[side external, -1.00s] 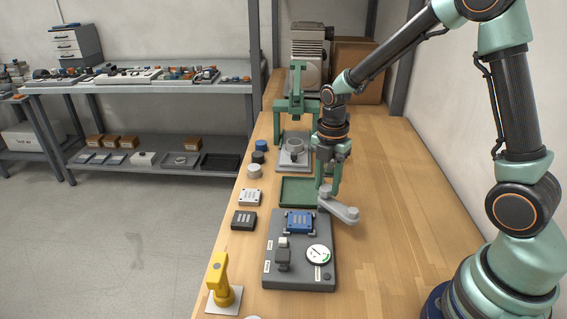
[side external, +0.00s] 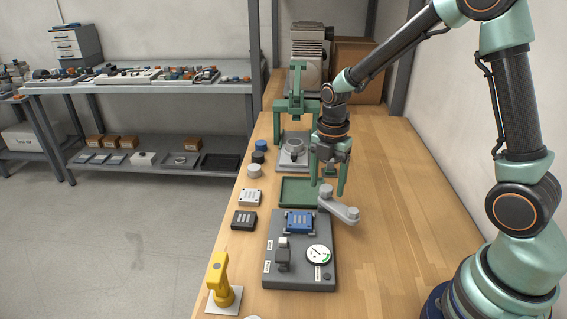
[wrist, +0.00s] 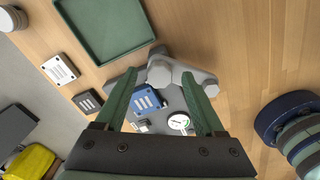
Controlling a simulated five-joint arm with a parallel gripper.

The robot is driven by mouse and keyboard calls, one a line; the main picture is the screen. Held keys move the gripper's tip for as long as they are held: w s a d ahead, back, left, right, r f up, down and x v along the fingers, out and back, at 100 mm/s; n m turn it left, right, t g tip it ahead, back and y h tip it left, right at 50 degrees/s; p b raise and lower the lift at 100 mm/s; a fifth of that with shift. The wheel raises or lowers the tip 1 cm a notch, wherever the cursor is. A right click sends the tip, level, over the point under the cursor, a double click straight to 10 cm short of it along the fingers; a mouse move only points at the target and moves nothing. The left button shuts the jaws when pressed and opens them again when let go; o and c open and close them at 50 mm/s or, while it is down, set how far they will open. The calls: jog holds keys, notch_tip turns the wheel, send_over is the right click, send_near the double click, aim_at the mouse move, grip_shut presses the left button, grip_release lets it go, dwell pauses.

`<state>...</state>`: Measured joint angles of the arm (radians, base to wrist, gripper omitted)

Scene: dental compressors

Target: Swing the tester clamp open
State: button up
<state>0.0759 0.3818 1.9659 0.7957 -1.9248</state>
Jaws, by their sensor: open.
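The tester (side external: 300,274) is a dark grey plate with a blue block (side external: 299,222) and a round white gauge (side external: 318,255). Its light grey clamp arm (side external: 339,206), with a round knob at each end, lies at the plate's far right corner. It points right, away from the blue block, which is uncovered. My gripper (side external: 328,189) is open and empty, just above and behind the clamp's far knob. In the wrist view the clamp arm (wrist: 183,72) shows between and beyond the fingertips (wrist: 162,74); contact cannot be told.
A green tray (side external: 298,191) lies behind the tester. White (side external: 250,197) and black (side external: 244,220) blocks sit to its left. A yellow tool (side external: 219,281) stands at the front left. A green press (side external: 297,105) stands farther back.

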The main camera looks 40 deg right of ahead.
notch_tip(320, 180, up, 12)
dwell(0.4)
notch_tip(320, 180, up, 4)
jog(key=m+t, duration=0.2)
jog(key=m, duration=0.6)
send_over(335, 209)
jog(key=s+a+m+t, duration=0.1)
jog(key=s+m+t, duration=0.2)
jog(key=m, duration=1)
jog(key=s, duration=0.3)
jog(key=shift+a+r+t, duration=0.2)
jog(key=shift+a+t, duration=0.05)
jog(key=shift+t, duration=0.05)
